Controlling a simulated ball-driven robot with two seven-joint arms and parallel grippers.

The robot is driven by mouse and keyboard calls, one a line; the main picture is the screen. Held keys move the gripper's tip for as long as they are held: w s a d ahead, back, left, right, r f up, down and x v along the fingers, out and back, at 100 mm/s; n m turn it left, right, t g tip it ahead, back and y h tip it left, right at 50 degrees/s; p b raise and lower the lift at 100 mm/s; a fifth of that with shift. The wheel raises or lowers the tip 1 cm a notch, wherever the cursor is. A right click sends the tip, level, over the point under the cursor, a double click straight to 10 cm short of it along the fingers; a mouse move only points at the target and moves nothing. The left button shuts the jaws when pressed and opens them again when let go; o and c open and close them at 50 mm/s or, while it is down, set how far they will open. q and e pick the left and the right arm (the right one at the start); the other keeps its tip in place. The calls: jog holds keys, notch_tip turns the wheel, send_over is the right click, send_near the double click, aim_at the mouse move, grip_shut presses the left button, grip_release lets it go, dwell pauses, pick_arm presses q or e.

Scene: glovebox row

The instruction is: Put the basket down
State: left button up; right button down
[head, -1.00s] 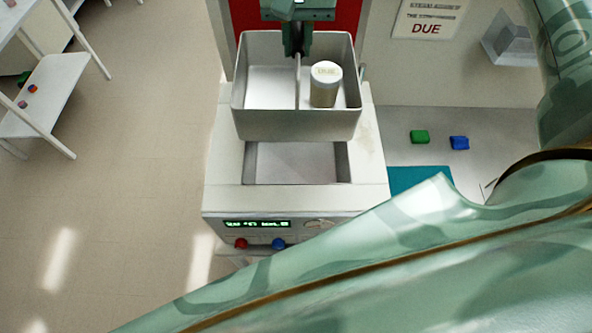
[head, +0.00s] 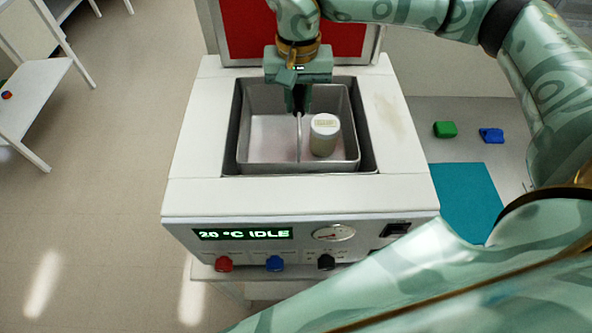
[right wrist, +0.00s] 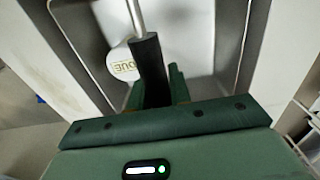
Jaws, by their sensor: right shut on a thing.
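The grey two-compartment basket (head: 268,138) sits down inside the well of the white bath unit (head: 190,165), with its rim near or just below the unit's top face. A lidded white jar (head: 324,136) stands upright in its right compartment; the left one is empty. My right gripper (head: 298,103) is shut on the basket's dark handle above the divider. In the right wrist view the fingers (right wrist: 155,88) close around the black handle grip (right wrist: 150,68), and the jar lid (right wrist: 122,64) shows beside it. Whether the basket touches the well floor is hidden. My left gripper is not in view.
The unit's front panel shows "20 °C IDLE" on a display (head: 243,233), with red, blue and black knobs below. A red-faced lid (head: 285,35) stands behind the well. A teal mat (head: 465,200), a green block (head: 445,129) and a blue block (head: 491,135) lie to the right.

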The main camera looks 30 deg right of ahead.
notch_tip(320, 180, down, 10)
jog(key=shift+r+b, duration=0.2)
jog(key=shift+b, duration=0.45)
jog(key=shift+f, duration=0.1)
jog(key=c, duration=1.3)
grip_release()
notch_tip(320, 180, up, 12)
jog(key=shift+r+p, duration=0.1)
jog(key=shift+p, duration=0.85)
